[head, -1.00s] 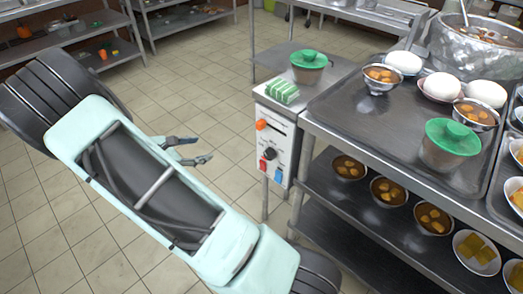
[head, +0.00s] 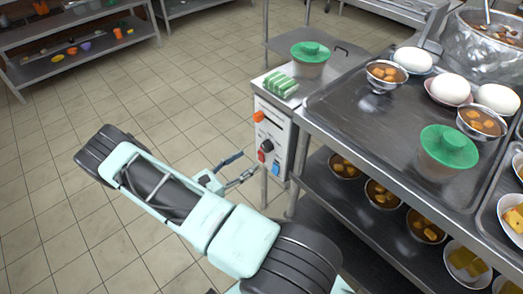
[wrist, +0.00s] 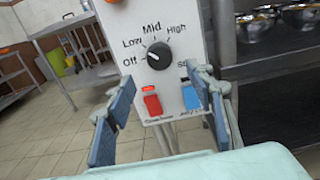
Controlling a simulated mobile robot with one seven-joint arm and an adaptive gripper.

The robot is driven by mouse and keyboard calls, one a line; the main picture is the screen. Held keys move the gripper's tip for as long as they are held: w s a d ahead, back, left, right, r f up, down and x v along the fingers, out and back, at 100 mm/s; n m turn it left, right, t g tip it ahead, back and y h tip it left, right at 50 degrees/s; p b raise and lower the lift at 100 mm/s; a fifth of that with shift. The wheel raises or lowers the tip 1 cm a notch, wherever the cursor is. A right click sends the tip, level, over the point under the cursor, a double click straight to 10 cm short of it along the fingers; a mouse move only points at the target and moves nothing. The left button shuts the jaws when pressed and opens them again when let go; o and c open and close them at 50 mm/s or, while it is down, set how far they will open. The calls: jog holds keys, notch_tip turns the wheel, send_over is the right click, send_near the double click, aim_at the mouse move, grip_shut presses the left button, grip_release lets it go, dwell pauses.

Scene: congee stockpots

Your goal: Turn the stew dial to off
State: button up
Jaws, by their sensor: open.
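The stew dial is a black round knob (wrist: 159,56) on a white control panel (head: 273,138), with Off, Low, Mid and High printed around it. Its pale mark points up and left, toward the Off and Low side; the exact setting is hard to tell. The dial also shows small in the head view (head: 266,147). My gripper (head: 243,165) is open and empty, its fingers pointing at the panel from the left. In the wrist view my gripper (wrist: 162,84) has its fingers spread to either side, with the dial between and beyond the tips, apparently not touched.
Below the dial are a red switch (wrist: 152,104) with a lit red lamp above it and a blue switch (wrist: 190,97), close to the fingers. An orange knob (head: 258,117) sits higher. A steel table (head: 340,120) with bowls stands to the right. The tiled floor at left is clear.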

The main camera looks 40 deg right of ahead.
aim_at(265, 149)
jog(key=d, duration=0.8)
jog(key=shift+w+b, duration=0.35)
jog(key=shift+c, duration=0.2)
jog(key=c, duration=1.1)
jog(key=shift+n, duration=0.5)
jog(key=n, duration=0.3)
jog(key=shift+n, duration=2.5)
jog(key=shift+s, duration=0.1)
